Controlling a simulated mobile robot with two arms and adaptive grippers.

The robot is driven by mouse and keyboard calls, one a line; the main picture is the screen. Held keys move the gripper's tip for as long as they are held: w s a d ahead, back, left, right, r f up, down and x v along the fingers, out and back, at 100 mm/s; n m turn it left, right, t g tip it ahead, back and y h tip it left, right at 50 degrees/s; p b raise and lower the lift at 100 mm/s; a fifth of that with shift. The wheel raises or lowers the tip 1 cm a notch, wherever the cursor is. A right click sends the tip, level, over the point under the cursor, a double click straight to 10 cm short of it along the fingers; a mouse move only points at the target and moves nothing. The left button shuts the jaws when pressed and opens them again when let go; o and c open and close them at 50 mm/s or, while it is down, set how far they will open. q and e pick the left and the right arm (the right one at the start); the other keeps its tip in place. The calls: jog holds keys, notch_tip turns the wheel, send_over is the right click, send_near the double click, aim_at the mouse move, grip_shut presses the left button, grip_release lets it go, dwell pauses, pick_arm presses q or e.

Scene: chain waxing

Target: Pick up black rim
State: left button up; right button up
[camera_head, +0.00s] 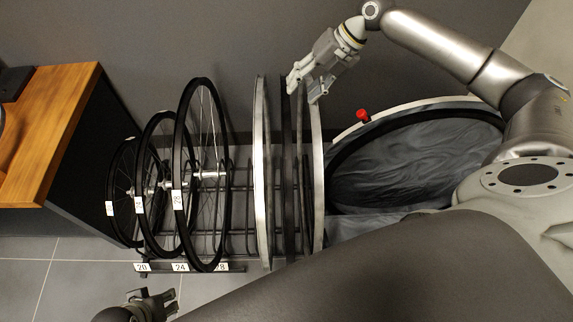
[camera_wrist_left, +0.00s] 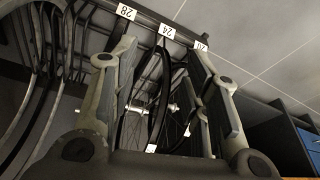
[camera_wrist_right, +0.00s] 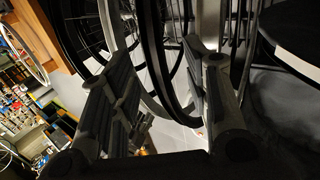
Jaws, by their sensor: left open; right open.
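The black rim (camera_head: 288,175) stands upright in the rack, between a silver rim on its left (camera_head: 261,175) and a silver rim on its right (camera_head: 316,180). My right gripper (camera_head: 304,92) is open at the top of these rims. In the right wrist view, a dark rim (camera_wrist_right: 153,50) runs between its open fingers (camera_wrist_right: 160,62); contact cannot be told. My left gripper (camera_head: 160,298) is open near the lower edge of the head view, in front of the rack and partly hidden. Its fingers (camera_wrist_left: 160,50) show empty in the left wrist view.
Several spoked black wheels (camera_head: 201,90) stand left in the rack (camera_head: 215,267), which bears size labels. A round basin with grey cloth-like content (camera_head: 420,150) and a red knob (camera_head: 362,115) lies right. A wooden-topped cabinet (camera_head: 45,130) stands far left. Floor tiles (camera_head: 80,270) are clear.

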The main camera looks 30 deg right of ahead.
aim_at(288, 103)
jog(key=shift+x, duration=1.25)
jog(key=shift+w+a+f, duration=0.15)
jog(key=shift+a+f, duration=0.15)
jog(key=shift+f, duration=0.25)
jog(key=b+x, duration=0.1)
jog(key=x, duration=0.3)
jog(key=shift+a+f, duration=0.2)
jog(key=shift+f, duration=0.05)
pick_arm(q)
jog(key=v, duration=0.5)
jog(key=shift+w+a, duration=0.1)
pick_arm(e)
grip_shut()
jog(key=shift+r, duration=0.1)
